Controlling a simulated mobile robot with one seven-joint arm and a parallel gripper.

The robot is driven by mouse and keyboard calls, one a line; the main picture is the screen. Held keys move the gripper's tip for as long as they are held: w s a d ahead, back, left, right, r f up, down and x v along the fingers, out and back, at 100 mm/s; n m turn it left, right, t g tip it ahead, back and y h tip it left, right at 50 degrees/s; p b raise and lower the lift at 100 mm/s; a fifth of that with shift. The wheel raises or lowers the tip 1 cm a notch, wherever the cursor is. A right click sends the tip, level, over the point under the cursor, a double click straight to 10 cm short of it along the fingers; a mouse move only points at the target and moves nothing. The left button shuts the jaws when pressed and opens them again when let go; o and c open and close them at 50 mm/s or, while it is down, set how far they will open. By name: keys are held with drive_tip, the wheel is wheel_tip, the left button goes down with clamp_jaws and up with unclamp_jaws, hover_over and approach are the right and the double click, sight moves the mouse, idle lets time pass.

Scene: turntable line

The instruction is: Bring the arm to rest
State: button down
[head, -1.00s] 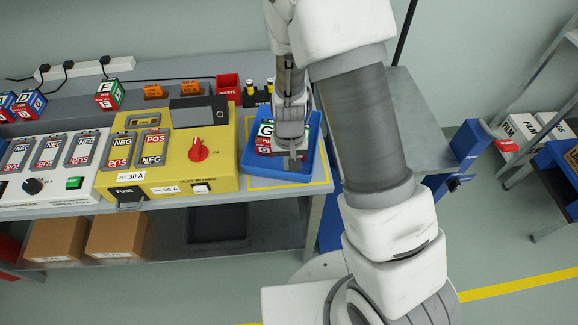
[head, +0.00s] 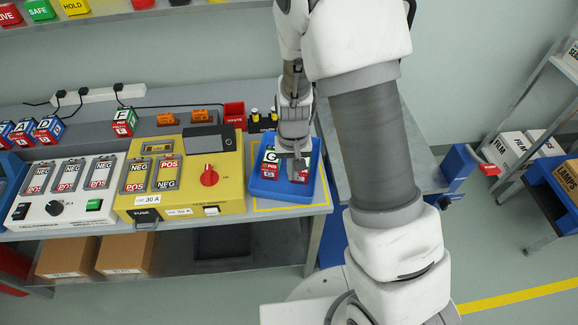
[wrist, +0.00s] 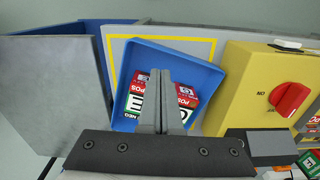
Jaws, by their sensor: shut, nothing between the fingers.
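My gripper (head: 300,168) is over the blue tray (head: 272,190) at the right end of the bench, with its fingers together and nothing held. In the wrist view the closed fingers (wrist: 161,78) point over the tray (wrist: 205,72). Lettered battery blocks lie in the tray; one marked G (head: 270,156) shows left of the fingers. In the wrist view a red and white block (wrist: 185,95) shows beside the fingers, which partly hide the blocks. Whether the fingertips touch a block I cannot tell. My arm is bent and reaches over the bench.
A yellow tester (head: 190,195) with a red knob (head: 209,175) stands left of the tray, and a white charger (head: 75,195) farther left. Several lettered blocks, one marked F (head: 124,122), stand behind them. A shelf (head: 150,14) hangs above. A rack (head: 535,150) stands at right.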

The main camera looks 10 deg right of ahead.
drive_tip(key=shift+r, duration=0.25)
drive_tip(key=s+d+r+t+y, duration=0.1)
drive_tip(key=s+r, duration=0.1)
drive_tip(key=r, duration=0.7)
drive_tip(key=s+d+r+t, duration=0.1)
drive_tip(key=s+d+r, duration=0.1)
drive_tip(key=r, duration=0.7)
drive_tip(key=s+d+r+t+h, duration=0.1)
drive_tip(key=s+d+r+t, duration=0.2)
drive_tip(key=s+r, duration=0.8)
drive_tip(key=shift+s+d+r+n+t, duration=0.3)
drive_tip(key=shift+s+d, duration=0.4)
drive_tip(key=shift+s, duration=0.1)
